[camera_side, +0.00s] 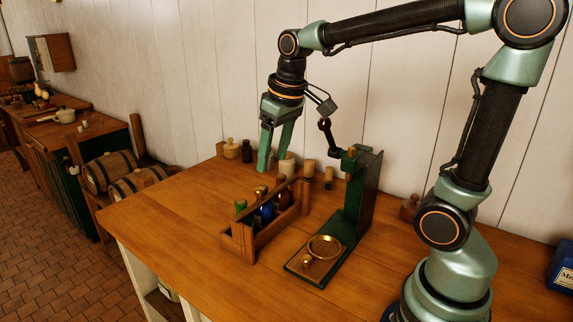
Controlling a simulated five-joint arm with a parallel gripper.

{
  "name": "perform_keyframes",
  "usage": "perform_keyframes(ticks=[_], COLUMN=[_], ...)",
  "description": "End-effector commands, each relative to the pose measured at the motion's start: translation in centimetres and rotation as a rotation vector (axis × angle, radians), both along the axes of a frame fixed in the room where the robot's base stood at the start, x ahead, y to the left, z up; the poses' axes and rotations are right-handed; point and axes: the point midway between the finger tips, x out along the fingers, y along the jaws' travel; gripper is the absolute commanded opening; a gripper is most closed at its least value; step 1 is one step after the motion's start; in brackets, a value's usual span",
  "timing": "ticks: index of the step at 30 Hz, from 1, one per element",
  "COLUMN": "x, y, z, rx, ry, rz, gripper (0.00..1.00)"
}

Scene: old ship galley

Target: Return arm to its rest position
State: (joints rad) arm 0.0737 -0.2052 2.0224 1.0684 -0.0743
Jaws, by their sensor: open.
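My gripper (274,150) hangs from my raised arm above the back part of the wooden table (168,215). Its two green fingers point down and are apart, with nothing between them. The fingertips appear near the far end of a wooden bottle carrier (268,242). I cannot tell exactly how high above the table they are. The carrier has a handle bar and holds several bottles, among them a blue bottle (264,213).
A green stand (361,205) with a brass ring (325,247) on its base is right of the carrier. Jars and corks, including a white jar (287,165), line the wall. A blue box (562,268) sits far right. The table's front left is clear.

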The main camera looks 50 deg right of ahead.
Motion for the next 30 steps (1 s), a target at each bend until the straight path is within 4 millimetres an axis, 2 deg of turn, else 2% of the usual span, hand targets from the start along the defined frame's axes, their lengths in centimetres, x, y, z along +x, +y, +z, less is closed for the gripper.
perform_keyframes(ticks=[1,6,12,18,30], x=[-1.1,-4.4,-7.0,-7.8,-7.8], y=[0.4,1.6,2.4,2.7,2.7], z=[0.3,0.1,-0.8,-1.4,-1.4], rx=[0.0,0.005,0.014,0.018,0.018], ry=[-0.033,-0.126,-0.207,-0.237,-0.236], rz=[0.002,0.004,0.005,0.004,0.004], gripper=[0.65,0.65,0.65,0.65,0.65])
